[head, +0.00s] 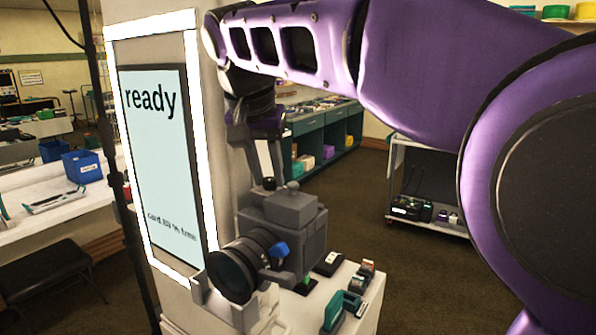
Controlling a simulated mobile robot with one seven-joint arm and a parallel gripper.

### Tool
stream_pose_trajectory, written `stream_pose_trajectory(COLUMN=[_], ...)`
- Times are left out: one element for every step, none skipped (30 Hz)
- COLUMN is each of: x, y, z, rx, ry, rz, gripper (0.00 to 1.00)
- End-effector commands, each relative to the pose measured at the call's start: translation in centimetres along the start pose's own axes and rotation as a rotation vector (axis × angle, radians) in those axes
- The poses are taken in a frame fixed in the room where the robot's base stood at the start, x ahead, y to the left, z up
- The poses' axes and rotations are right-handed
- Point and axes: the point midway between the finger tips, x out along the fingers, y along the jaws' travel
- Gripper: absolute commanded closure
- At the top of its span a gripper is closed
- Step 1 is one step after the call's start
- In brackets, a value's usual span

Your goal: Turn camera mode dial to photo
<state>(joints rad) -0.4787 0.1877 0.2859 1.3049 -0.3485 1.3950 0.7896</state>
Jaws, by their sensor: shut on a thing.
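A grey camera (285,222) with a large black lens (238,272) stands on a mount on the white stand (368,308), lens toward the lower left. A blue part shows beside the lens. My gripper (267,172) reaches down from above to the left part of the camera's top. It is shut on a small part there, which seems to be the mode dial (268,184). The dial's markings are too small to read. A screen (160,165) behind on the left reads "ready", with smaller text below about the card.
Teal and dark items (343,308) lie on the stand right of the camera. A pale column with a lit frame (205,170) rises close on the left. A trolley (425,205) and a teal shelf unit (328,140) stand behind. Open floor lies between.

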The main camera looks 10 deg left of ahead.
Motion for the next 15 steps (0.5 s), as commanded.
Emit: stream_pose_trajectory(x=[-0.01, -0.01, -0.01, -0.01, -0.01, -0.01, -0.01, -0.01, -0.01, -0.01, -0.01, 0.00, -0.01, -0.02, -0.08], y=[0.03, 0.03, 0.03, 0.03, 0.02, 0.02, 0.02, 0.02, 0.02, 0.02, 0.02, 0.02, 0.02, 0.01, 0.01], z=[-0.01, -0.01, -0.01, 0.00, 0.00, 0.00, 0.00, 0.00, 0.00, 0.00, 0.00, 0.00, 0.00, 0.00, 0.00], rx=[0.000, 0.000, 0.000, 0.000, 0.000, 0.000, 0.000, 0.000, -0.001, -0.001, -0.001, -0.001, -0.001, -0.001, -0.001], ry=[0.000, 0.000, 0.000, 0.000, 0.000, 0.000, 0.000, 0.000, 0.000, 0.000, 0.000, 0.000, 0.000, 0.000, 0.000], rz=[0.000, 0.000, 0.000, 0.000, 0.000, 0.000, 0.000, 0.000, 0.000, 0.000, 0.000, 0.000, 0.000, 0.000, -0.001], gripper=[1.00, 0.66, 0.59, 0.53, 0.48, 0.41, 0.39, 0.39, 0.39, 0.39, 0.39, 0.39, 0.39, 0.39, 0.39])
